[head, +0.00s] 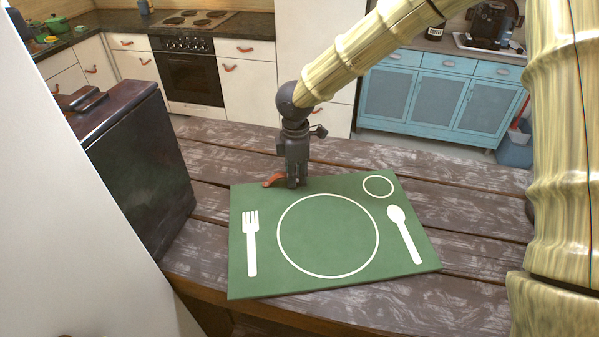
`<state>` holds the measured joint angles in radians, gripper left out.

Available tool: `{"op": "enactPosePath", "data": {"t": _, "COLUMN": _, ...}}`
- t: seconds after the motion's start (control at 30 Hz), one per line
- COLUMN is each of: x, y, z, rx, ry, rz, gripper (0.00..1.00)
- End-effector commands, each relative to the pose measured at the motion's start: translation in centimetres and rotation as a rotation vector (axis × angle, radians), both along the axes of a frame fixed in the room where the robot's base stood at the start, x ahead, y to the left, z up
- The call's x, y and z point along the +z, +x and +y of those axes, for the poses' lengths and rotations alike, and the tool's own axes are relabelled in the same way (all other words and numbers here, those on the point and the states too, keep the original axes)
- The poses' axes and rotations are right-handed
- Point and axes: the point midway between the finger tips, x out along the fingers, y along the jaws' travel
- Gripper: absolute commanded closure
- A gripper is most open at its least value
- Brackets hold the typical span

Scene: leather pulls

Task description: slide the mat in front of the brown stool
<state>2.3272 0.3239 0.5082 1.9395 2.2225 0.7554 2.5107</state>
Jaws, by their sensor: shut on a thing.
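The mat (327,280) is a flat green placemat with a white fork, plate ring, small ring and spoon drawn on it. It lies on the wooden table and its near left corner reaches the table's front edge. An orange-brown leather pull (270,181) shows at the mat's far edge. My gripper (293,184) points down at that edge and is shut on the pull; the fingers partly hide it. I cannot make out a brown stool in this view.
A dark box (140,165) stands at the table's left side, close to the mat. The worn plank table (465,220) is clear behind and right of the mat. White cabinets with an oven (190,75) and a blue cabinet (440,95) stand beyond.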

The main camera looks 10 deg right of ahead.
Motion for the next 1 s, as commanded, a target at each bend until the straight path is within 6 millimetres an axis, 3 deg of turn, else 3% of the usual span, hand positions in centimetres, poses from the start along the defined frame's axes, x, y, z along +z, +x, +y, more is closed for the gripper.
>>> {"op": "enactPosePath", "data": {"t": 0.6, "x": -0.1, "y": -0.5, "z": 1.3, "rx": 0.001, "ry": 0.0, "rz": 0.002, "gripper": 1.0}}
{"op": "enactPosePath", "data": {"t": 1.0, "x": -0.1, "y": -1.2, "z": 3.9, "rx": 0.001, "ry": 0.0, "rz": 0.002, "gripper": 1.0}}
